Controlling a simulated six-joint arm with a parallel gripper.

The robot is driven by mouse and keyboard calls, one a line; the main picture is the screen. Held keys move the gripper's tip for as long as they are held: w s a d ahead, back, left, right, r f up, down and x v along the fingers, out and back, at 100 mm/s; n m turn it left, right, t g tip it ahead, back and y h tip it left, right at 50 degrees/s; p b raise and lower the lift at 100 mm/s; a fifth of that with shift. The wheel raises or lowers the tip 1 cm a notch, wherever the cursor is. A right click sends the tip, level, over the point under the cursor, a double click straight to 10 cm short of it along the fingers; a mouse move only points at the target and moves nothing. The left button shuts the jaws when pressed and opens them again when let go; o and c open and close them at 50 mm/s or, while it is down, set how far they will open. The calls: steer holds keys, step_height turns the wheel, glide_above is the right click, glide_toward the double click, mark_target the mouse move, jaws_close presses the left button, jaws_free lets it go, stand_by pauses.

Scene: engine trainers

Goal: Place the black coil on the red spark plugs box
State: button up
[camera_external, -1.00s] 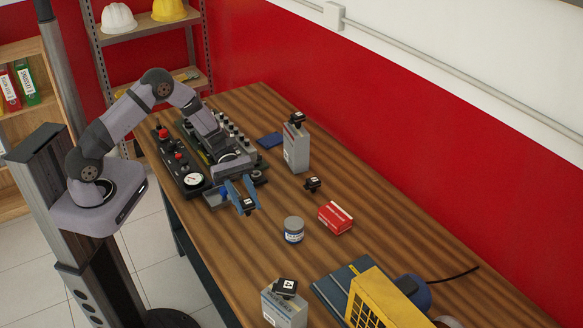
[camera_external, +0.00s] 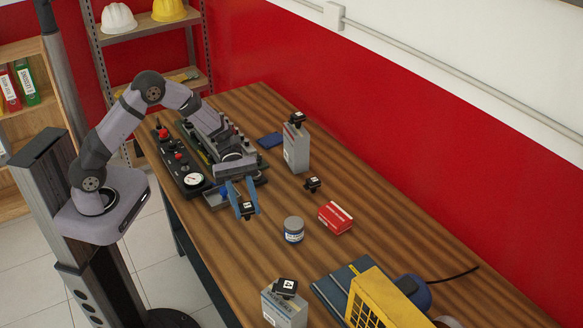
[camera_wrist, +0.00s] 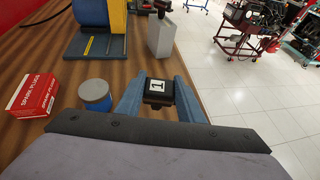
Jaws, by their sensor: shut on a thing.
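My gripper (camera_external: 244,208) has blue fingers and is shut on a black coil (camera_external: 246,208) with a white "1" label. In the wrist view the coil (camera_wrist: 158,90) sits between the two fingertips (camera_wrist: 157,92). It is held near the table's front edge, left of the blue-grey can. The red spark plugs box (camera_external: 335,217) lies on the table right of the can, and nothing rests on it. The box also shows at the left of the wrist view (camera_wrist: 34,93).
The can (camera_external: 293,230) stands between my gripper and the box. Another black coil (camera_external: 312,184) lies on the table. Coils also sit on two grey boxes, one behind (camera_external: 296,155) and one in front (camera_external: 284,309). A yellow device (camera_external: 381,299) is at the right.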

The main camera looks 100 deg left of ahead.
steer(key=w+d+r+b, duration=0.2)
steer(key=w+d+b, duration=0.25)
steer(key=w, duration=0.95)
step_height(320, 180, up, 4)
steer(key=r+n+t+y+p, duration=0.1)
steer(key=n+t+y, duration=0.5)
steer(key=n+y, duration=0.5)
glide_above(336, 212)
steer(key=shift+a+f, duration=0.1)
steer(key=shift+f, duration=0.15)
steer(key=shift+f, duration=5)
steer(key=shift+f, duration=0.15)
